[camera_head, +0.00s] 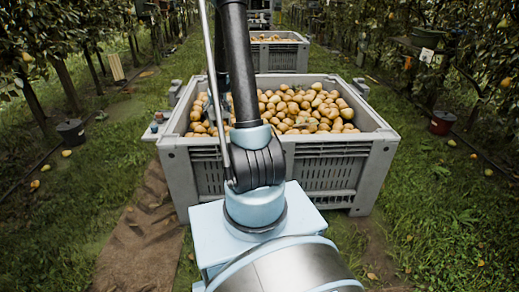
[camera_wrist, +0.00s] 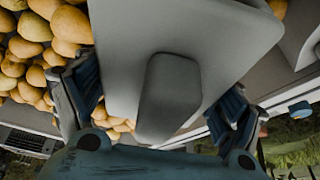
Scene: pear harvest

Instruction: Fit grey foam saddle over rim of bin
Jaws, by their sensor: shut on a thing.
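The grey bin (camera_head: 335,146) stands in the middle of the head view, full of yellow-brown pears. In the wrist view, part of its grey rim (camera_wrist: 270,88) runs behind the saddle. The grey foam saddle (camera_wrist: 125,45) fills the middle and top of the wrist view, with a raised rounded block (camera_wrist: 168,95) facing the camera. My gripper (camera_wrist: 160,90) is shut on the saddle, with one finger on each side of the block. The saddle hides part of the rim, and I cannot tell if they touch.
Pears (camera_wrist: 30,45) lie beside the saddle at the left of the wrist view. A second bin (camera_head: 276,57) stands behind the first. Small grey pieces (camera_head: 361,87) show by the bin's sides. A dark pot (camera_head: 71,131) and a red pot (camera_head: 442,122) stand on the grass, with trees along both sides.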

